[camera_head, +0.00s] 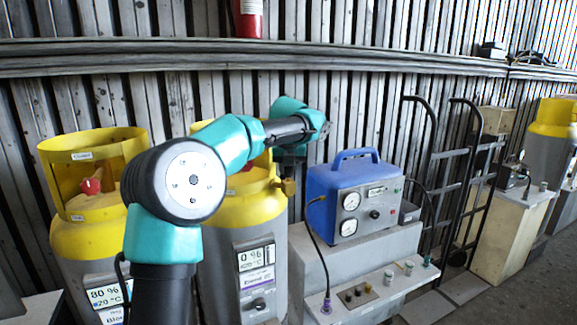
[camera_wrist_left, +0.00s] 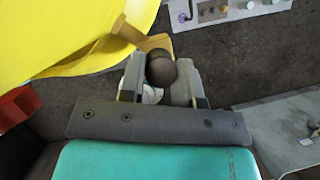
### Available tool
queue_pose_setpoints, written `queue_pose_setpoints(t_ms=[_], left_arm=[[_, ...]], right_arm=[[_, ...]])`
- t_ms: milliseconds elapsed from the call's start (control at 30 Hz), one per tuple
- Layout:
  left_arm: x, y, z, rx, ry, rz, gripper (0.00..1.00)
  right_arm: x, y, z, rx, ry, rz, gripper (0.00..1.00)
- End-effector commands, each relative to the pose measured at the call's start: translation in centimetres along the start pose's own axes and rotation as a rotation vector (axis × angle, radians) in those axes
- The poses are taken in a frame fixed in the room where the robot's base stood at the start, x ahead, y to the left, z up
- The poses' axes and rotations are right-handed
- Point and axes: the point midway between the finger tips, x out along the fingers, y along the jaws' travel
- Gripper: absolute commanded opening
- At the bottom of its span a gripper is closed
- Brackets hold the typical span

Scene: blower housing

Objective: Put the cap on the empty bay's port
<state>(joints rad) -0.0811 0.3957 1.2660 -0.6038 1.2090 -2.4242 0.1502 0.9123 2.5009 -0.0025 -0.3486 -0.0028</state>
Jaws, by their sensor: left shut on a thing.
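My left gripper (camera_wrist_left: 160,85) is shut on a dark, rounded cap (camera_wrist_left: 161,68), which sits between its two grey fingers. In the head view the left gripper (camera_head: 291,154) is small and partly hidden, above and behind the yellow-topped cylinder (camera_head: 232,215) whose display reads 0 %. A brass port (camera_head: 288,187) sticks out to the right of that cylinder's yellow collar. In the left wrist view a brass port (camera_wrist_left: 127,30) shows on the yellow collar, just beyond the fingers at upper left. I cannot tell whether the cap touches it. My right gripper is out of view.
Another yellow-topped cylinder (camera_head: 85,235) with a red knob (camera_head: 91,187) reads 80 %. A blue gauge box (camera_head: 352,195) stands on a grey unit to the right, with a cable hanging. Black hand trucks (camera_head: 430,170) stand further right.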

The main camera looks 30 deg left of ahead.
Motion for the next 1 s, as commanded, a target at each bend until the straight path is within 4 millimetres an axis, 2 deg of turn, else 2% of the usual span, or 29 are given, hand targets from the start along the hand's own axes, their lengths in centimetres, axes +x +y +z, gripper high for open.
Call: queue_pose_setpoints(t_ms=[833,867,1000], left_arm=[[1.5,0.0,-0.6,0.000,0.000,0.000,0.08],[1.5,0.0,-0.6,0.000,0.000,0.000,0.33],[1.5,0.0,-0.6,0.000,0.000,0.000,0.46]], right_arm=[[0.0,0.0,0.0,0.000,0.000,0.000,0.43],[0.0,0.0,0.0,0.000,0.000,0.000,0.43],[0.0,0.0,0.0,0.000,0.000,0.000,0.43]])
